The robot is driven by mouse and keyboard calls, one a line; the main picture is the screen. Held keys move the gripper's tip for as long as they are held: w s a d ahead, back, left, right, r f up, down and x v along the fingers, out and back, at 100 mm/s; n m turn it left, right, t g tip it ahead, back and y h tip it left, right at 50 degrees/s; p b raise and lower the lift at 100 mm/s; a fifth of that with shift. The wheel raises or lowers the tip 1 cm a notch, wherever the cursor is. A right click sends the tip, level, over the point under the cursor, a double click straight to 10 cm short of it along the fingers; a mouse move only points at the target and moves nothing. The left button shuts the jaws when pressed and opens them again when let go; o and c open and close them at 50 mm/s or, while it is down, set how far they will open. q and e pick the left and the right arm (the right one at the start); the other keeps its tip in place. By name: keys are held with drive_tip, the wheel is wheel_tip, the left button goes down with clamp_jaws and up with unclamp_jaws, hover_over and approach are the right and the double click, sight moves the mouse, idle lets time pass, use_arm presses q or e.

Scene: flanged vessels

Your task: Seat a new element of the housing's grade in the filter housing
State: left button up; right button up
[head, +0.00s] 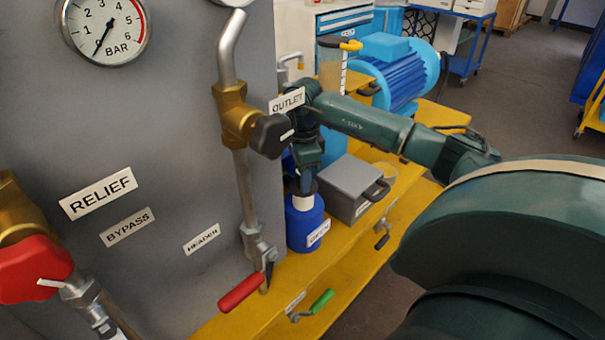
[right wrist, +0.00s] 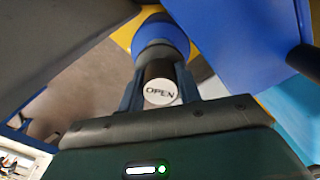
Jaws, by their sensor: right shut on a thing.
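My right gripper (head: 306,188) reaches in from the right and points down above a blue vessel (head: 304,232) with a white collar and a white label, too small to read. The vessel stands on the yellow bench beside the grey panel. In the right wrist view the gripper (right wrist: 158,92) is shut on a dark cylindrical piece with a round white face marked OPEN (right wrist: 160,92). A blue round body (right wrist: 162,32) lies beyond that piece; I cannot tell whether they are joined. I cannot identify a filter element. My left gripper is not in view.
The grey panel (head: 150,160) carries a pressure gauge and pipes. A brass valve (head: 234,112) stands close left of my right gripper. Right of the blue vessel are a grey box (head: 346,188) and a blue motor (head: 392,72). Red and green handles sit along the bench (head: 262,310).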

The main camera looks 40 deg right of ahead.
drive_tip(key=shift+f+b, duration=1.15)
drive_tip(key=shift+f, duration=0.6)
drive_tip(key=shift+r, duration=0.25)
drive_tip(key=shift+r+p, duration=1.85)
drive_tip(key=shift+r, duration=0.45)
drive_tip(key=shift+f+b, duration=1.7)
drive_tip(key=shift+f, duration=0.8)
drive_tip(key=o, duration=1.2)
drive_tip(key=shift+s, duration=0.1)
drive_tip(key=shift+c, duration=0.2)
drive_tip(key=shift+f, duration=0.1)
